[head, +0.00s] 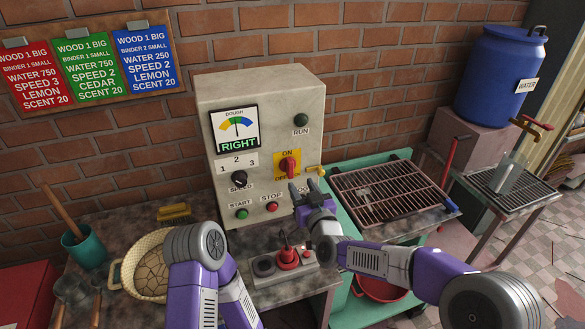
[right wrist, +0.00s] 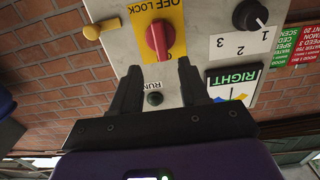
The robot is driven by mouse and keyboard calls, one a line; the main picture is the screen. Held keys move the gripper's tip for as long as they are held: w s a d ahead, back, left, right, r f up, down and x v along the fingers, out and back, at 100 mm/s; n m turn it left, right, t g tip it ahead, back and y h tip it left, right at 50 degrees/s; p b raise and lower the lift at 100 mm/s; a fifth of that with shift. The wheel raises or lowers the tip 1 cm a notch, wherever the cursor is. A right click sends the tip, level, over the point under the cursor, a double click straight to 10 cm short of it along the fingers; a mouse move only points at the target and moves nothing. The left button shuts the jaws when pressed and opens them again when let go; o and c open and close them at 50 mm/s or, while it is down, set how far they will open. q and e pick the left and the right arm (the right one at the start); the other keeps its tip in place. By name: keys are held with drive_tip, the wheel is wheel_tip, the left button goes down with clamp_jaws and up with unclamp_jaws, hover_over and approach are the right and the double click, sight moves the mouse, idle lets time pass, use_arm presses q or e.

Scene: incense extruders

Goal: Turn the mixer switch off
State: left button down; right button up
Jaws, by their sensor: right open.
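The mixer switch (head: 289,167) is a red rotary handle on a yellow plate on the grey control box (head: 262,100). Its handle stands about upright, in line with the ON label above and the OFF LOCK label below. In the upside-down right wrist view the red handle (right wrist: 158,39) lies just beyond the fingertips. My right gripper (head: 303,188) is open and empty, in front of the box, just below and right of the switch in the head view. Its two fingers (right wrist: 158,68) are apart and appear not to touch the handle. My left arm shows, but its gripper does not.
The box also carries a speed knob (head: 239,178), start button (head: 242,213), stop button (head: 272,207), dark green RUN lamp (head: 301,120) and a dough dial (head: 235,131) reading RIGHT. A yellow padlock-like piece (head: 316,170) sticks out at its right. A grill rack (head: 388,190) stands right.

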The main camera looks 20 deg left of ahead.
sight(291, 167)
drive_tip(key=shift+r+p+x, duration=0.2)
drive_tip(key=shift+x, duration=1.75)
drive_tip(key=shift+r+p+x, duration=0.15)
drive_tip(key=shift+r+x, duration=0.1)
drive_tip(key=shift+x, duration=1.65)
drive_tip(key=shift+a, duration=0.1)
drive_tip(key=shift+c, duration=0.2)
clamp_jaws()
